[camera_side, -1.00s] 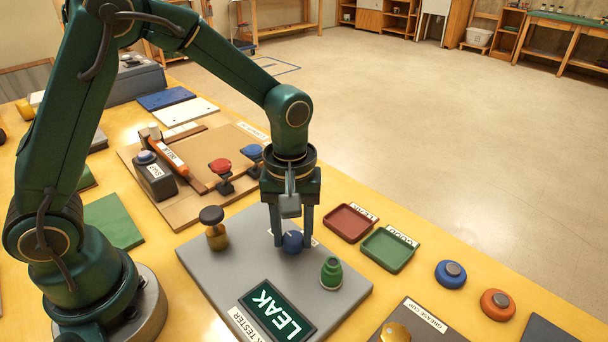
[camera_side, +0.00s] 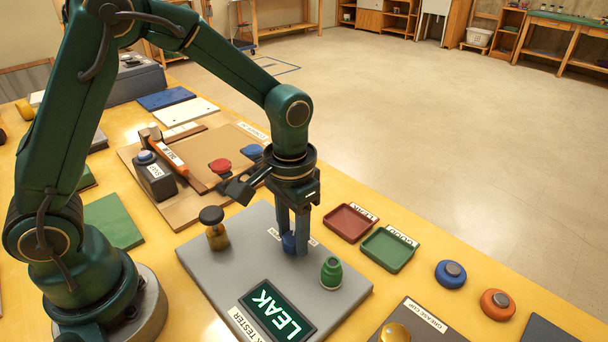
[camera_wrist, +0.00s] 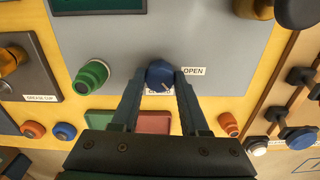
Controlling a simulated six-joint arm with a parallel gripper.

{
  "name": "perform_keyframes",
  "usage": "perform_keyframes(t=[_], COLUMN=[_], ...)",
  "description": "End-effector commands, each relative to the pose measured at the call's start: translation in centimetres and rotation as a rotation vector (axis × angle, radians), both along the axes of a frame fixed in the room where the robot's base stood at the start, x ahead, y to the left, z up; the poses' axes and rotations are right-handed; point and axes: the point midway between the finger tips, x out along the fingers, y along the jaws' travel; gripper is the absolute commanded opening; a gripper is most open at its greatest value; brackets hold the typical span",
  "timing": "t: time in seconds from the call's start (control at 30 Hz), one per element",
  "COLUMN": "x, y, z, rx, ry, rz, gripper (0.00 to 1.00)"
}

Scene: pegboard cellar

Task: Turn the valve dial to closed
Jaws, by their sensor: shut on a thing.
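The blue valve dial (camera_side: 288,243) stands on the grey tester board (camera_side: 218,276). In the wrist view the dial (camera_wrist: 158,73) is between the two fingers of my gripper (camera_wrist: 160,84), which is shut on it from above. A pale pointer mark on the dial faces toward the lower right in that view. The OPEN label (camera_wrist: 194,71) is right of the dial. A second label (camera_wrist: 158,92) lies just below the dial, partly covered, and I cannot read it. In the side view my gripper (camera_side: 291,239) points straight down and partly hides the dial.
On the board are a green knob (camera_side: 331,274), a black-topped brass knob (camera_side: 215,236) and a screen reading LEAK (camera_side: 275,311). Red (camera_side: 350,236) and green (camera_side: 389,264) trays lie right of the board. Red and blue buttons stand behind it.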

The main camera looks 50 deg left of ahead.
Motion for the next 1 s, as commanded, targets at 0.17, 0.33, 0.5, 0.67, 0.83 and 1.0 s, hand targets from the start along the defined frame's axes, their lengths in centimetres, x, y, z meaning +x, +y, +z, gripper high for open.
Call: perform_keyframes(t=[0.17, 0.33, 0.5, 0.67, 0.83, 1.0], x=[-0.05, -0.06, -0.06, -0.06, -0.06, -0.06], y=[0.0, 0.0, 0.0, 0.0, 0.0, 0.01], z=[0.1, 0.11, 0.11, 0.1, 0.1, 0.1], rx=[0.0, 0.0, 0.0, -0.001, -0.001, -0.001], ry=[0.002, 0.002, 0.002, 0.002, 0.002, 0.002], rz=[-0.166, -0.324, -0.467, -0.574, -0.656, -0.703], gripper=[0.0, 0.0, 0.0, 0.0, 0.0, 0.0])
